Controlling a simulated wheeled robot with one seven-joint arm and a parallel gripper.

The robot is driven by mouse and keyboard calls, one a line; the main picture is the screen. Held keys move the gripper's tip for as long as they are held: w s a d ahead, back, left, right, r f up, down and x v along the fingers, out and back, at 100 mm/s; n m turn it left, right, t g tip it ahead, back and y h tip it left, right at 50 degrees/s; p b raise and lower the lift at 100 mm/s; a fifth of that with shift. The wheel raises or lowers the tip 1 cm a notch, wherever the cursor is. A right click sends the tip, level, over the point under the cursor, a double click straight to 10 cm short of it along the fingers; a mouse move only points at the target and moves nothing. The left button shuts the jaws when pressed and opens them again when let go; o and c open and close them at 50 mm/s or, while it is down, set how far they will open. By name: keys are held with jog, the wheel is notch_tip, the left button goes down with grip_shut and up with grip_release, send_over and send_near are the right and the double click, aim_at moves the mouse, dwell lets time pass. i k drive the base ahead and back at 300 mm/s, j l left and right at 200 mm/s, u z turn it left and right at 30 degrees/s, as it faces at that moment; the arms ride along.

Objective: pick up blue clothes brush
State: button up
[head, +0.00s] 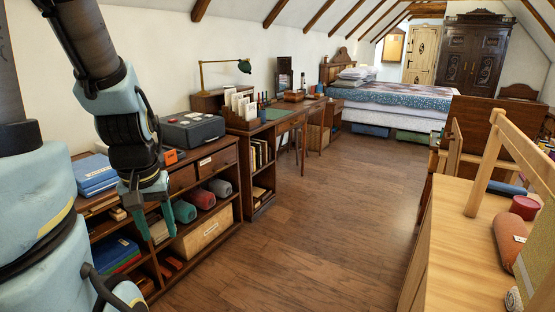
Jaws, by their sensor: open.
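No blue clothes brush can be made out for certain in the head view. A slim blue object (507,188) lies on the light wooden worktop at the right; it is partly hidden by a wooden frame and too small to identify.
The shelf unit (225,216) holds blue books (95,172), rolled cloths (202,199) and a grey case (190,131). A desk (287,122) and bed (395,94) stand beyond. The worktop (455,255) also carries a red cylinder (525,207) and orange roll (505,240). Floor between is clear.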

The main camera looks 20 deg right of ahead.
aim_at(494, 187)
jog(key=i+l+z, duration=0.2)
jog(key=i+z, duration=1.05)
jog(key=i+j+z, duration=0.15)
jog(key=i, duration=0.5)
jog(key=i+z, duration=0.15)
jog(key=i, duration=0.45)
jog(key=j, duration=0.05)
